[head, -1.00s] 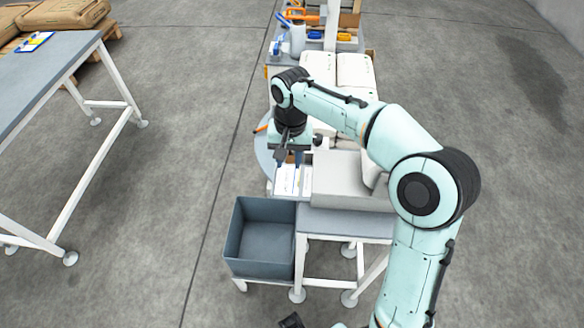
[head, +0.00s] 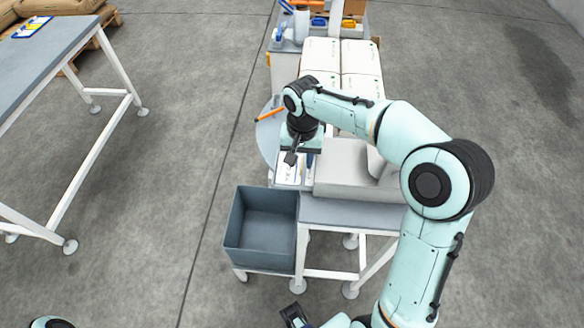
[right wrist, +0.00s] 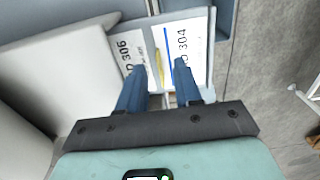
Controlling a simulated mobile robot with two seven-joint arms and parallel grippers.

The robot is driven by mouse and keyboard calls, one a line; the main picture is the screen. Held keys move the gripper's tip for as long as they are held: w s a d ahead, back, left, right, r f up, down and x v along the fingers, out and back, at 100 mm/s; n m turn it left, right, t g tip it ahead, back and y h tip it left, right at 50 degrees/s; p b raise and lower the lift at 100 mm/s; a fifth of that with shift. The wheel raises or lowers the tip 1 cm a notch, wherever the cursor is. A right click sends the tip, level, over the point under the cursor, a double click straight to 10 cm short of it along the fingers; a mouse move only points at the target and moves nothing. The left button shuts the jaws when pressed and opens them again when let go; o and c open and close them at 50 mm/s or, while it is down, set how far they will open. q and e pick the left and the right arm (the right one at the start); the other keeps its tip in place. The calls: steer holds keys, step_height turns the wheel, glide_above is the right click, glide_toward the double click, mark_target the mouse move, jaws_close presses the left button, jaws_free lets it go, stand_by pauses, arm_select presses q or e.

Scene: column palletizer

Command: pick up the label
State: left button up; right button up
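Two white printed labels lie side by side on a small grey tray. In the right wrist view one label ends in 306 (right wrist: 128,52) and the other reads 304 (right wrist: 190,42); a yellow strip shows between them. The labels are small in the head view (head: 287,173). My right gripper (head: 291,158) is over the tray. In the right wrist view its two blue fingers (right wrist: 160,68) are apart, with nothing seen held between them. One fingertip overlaps the 306 label in the picture and the other overlaps the 304 label. Whether they touch is unclear.
A grey housing (head: 345,168) stands right beside the labels. An open blue-grey bin (head: 262,262) is in front of them. White stacked sacks (head: 322,52) are behind. A separate table (head: 40,60) with a blue-edged card stands at the left, across clear floor.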

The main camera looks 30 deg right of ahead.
steer(key=shift+f, duration=1.35)
jaws_close()
steer(key=shift+r, duration=0.15)
